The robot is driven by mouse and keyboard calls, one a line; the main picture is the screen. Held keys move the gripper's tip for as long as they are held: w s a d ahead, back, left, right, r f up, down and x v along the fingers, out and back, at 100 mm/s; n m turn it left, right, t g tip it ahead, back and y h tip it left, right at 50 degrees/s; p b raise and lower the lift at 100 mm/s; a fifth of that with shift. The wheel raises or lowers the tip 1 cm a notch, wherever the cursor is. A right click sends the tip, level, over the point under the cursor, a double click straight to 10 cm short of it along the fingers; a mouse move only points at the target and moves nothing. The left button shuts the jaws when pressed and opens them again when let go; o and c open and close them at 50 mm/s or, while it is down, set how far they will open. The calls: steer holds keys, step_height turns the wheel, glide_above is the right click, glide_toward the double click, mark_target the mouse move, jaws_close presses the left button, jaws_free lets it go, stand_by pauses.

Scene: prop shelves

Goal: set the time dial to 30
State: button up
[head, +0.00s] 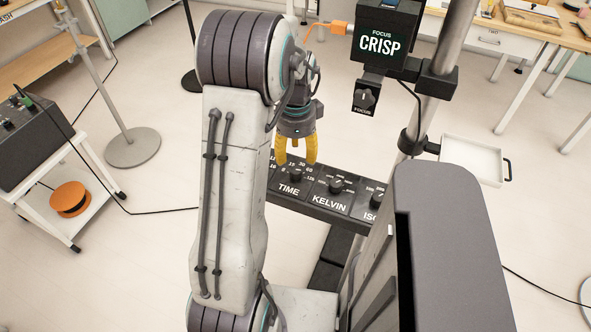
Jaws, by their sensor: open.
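The time dial (296,176) is a small dark knob above the printed word TIME on a dark control panel (313,208). Numbers are printed around it, including 30 and 60 at its upper right; others are partly hidden. I cannot tell which number its pointer faces. My gripper (296,163) has yellow fingers that point down, open, just above and behind the time dial in the picture. Nothing shows between the fingers. I cannot tell whether they touch the knob.
The KELVIN dial (336,186) and the ISO dial (376,200) sit to the right on the same panel. A black box marked FOCUS CRISP (382,38) with a FOCUS knob (364,98) hangs on a metal pole at the right.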

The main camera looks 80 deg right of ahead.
mark_target(296, 170)
steer(key=shift+f, duration=3.5)
jaws_close()
